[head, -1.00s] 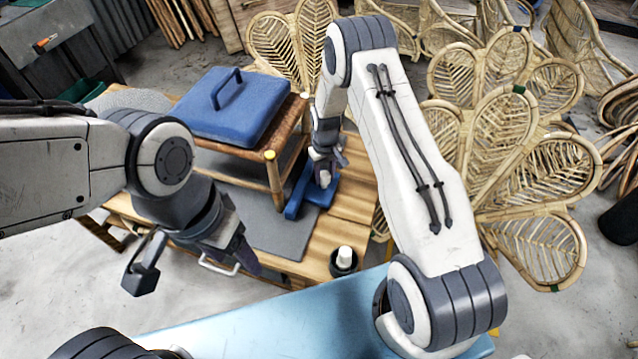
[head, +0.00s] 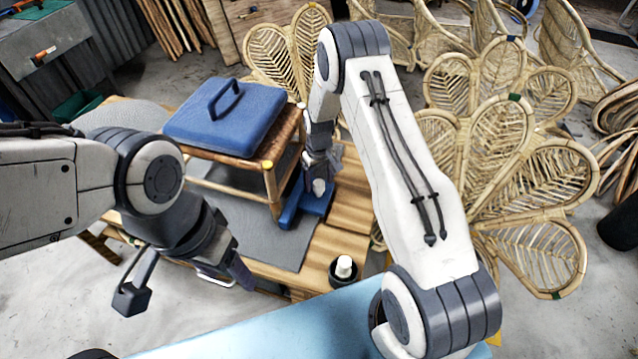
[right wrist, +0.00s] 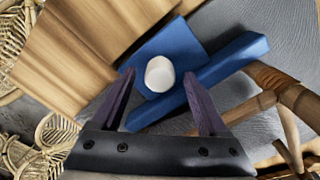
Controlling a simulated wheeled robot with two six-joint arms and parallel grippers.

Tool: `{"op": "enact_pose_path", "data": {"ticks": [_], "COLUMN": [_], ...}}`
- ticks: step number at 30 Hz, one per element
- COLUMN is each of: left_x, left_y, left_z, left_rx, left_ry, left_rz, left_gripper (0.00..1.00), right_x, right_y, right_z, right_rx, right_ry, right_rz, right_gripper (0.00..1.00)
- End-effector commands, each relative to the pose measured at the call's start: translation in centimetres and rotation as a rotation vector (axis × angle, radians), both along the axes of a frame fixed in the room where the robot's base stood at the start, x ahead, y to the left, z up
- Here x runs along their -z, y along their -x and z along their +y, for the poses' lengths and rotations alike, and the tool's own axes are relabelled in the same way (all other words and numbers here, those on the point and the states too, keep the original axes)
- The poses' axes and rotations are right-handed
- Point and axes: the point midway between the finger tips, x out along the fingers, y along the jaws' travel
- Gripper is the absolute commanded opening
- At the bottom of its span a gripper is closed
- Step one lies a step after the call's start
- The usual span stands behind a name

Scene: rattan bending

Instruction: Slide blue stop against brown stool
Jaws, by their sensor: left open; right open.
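The blue stop (head: 313,203) lies on the wooden table beside the near right leg of the brown stool (head: 272,182). It has a flat base, a long bar (right wrist: 226,70) on the stool side and a white knob (right wrist: 159,74). The bar is close to the stool leg (right wrist: 277,80); I cannot tell if they touch. My right gripper (head: 319,184) is open over the stop; in the right wrist view its two fingers (right wrist: 160,80) stand either side of the knob, with gaps showing. My left gripper (head: 241,274) is open and empty in front of the table.
A blue block with a handle (head: 224,113) rests on the stool. A grey mat (head: 270,242) lies on the table under the stool. A dark cup with a white top (head: 343,270) stands at the table's front right. Rattan chair backs (head: 510,180) stand to the right.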

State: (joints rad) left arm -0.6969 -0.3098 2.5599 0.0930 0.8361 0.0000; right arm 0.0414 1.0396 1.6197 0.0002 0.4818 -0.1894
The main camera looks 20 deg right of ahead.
Motion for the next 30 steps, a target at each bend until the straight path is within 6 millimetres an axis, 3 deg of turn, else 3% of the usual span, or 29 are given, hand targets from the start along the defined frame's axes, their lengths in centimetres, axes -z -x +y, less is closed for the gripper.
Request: {"op": "enact_pose_path", "data": {"ticks": [9,15,30], "left_x": [1.6,1.9,1.9], "left_y": [0.0,0.0,0.0], "left_z": [0.0,0.0,0.0], "left_rx": [0.001,0.0,0.0], "left_ry": [0.0,0.0,0.0], "left_rz": [0.0,0.0,0.0], "left_gripper": [0.65,0.65,0.65], "right_x": [-6.2,-8.6,-9.1], "right_y": [-0.1,-0.1,0.0], "right_z": [0.0,0.0,0.0], "right_rx": [0.0,0.0,0.0], "right_ry": [0.0,0.0,0.0], "right_rz": [-0.007,-0.004,-0.002], "right_gripper": [0.77,0.77,0.77]}}
